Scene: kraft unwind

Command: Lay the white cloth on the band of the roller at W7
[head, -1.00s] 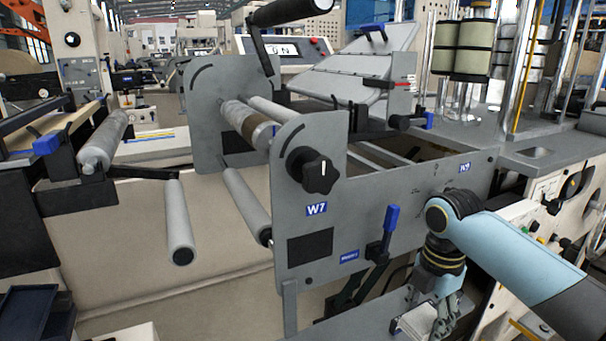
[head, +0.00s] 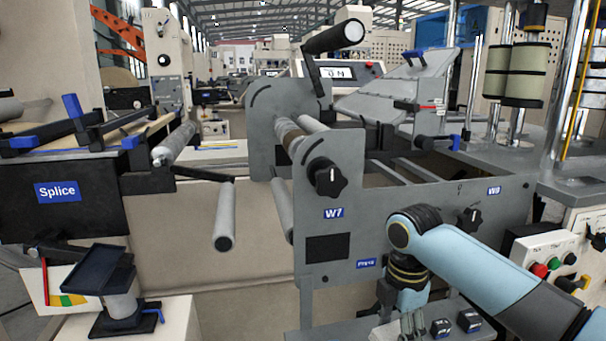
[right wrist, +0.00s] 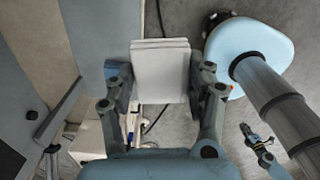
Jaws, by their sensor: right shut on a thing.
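The white cloth (right wrist: 160,72) is a folded, layered flat pad in the right wrist view. My right gripper (right wrist: 160,82) is shut on it, with one finger at each side edge. In the head view the same gripper (head: 408,325) is low, in front of the W7 frame, and the cloth there is mostly cut off by the bottom edge. The roller at W7 (head: 315,143) lies between two grey side plates, with a brown band (head: 289,133) around it, partly hidden by the near plate. The gripper is below and to the right of the roller, apart from it.
The near side plate (head: 330,205) carries the W7 label (head: 333,213) and a black knob (head: 328,177) beside the roller. A black handle bar (head: 335,37) stands above the far plate. Another roller (head: 224,222) juts out at left. A control box (head: 540,262) stands at right.

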